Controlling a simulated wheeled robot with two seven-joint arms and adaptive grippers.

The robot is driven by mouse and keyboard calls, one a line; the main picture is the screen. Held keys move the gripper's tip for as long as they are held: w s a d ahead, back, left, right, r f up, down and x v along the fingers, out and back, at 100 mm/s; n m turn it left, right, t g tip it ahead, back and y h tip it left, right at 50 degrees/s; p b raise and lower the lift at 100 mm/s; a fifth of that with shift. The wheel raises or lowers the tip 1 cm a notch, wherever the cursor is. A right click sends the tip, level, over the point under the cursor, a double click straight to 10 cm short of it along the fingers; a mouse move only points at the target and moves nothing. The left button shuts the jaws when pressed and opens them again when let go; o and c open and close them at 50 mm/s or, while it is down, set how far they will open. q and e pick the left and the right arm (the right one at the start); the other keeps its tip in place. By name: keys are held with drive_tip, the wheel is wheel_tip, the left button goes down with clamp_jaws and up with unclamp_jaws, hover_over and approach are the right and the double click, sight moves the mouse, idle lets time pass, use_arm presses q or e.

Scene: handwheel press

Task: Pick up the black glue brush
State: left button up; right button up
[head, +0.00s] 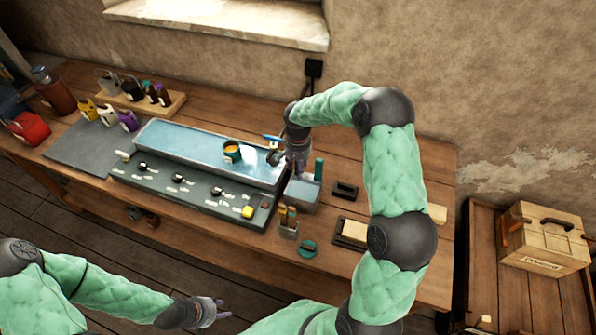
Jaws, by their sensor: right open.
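I cannot pick out the black glue brush with certainty. A small grey holder (288,230) at the bench front holds several short upright handles, too small to identify. My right gripper (291,172) is open and points down at the right end of the blue tray, behind the grey box (301,192). Its fingertips are partly hidden, and I see nothing clearly held in it. My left gripper (222,309) is open and empty, low in front of the bench and away from the objects.
A yellow-and-dark cup (232,151) and a white piece (249,155) are in the blue tray (185,143). A dark panel (195,190) with several small pieces lies in front. A green-topped upright item (318,169) stands by the grey box. A wooden case (543,238) is at right.

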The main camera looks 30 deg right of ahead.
clamp_jaws()
drive_tip(key=shift+r, duration=0.1)
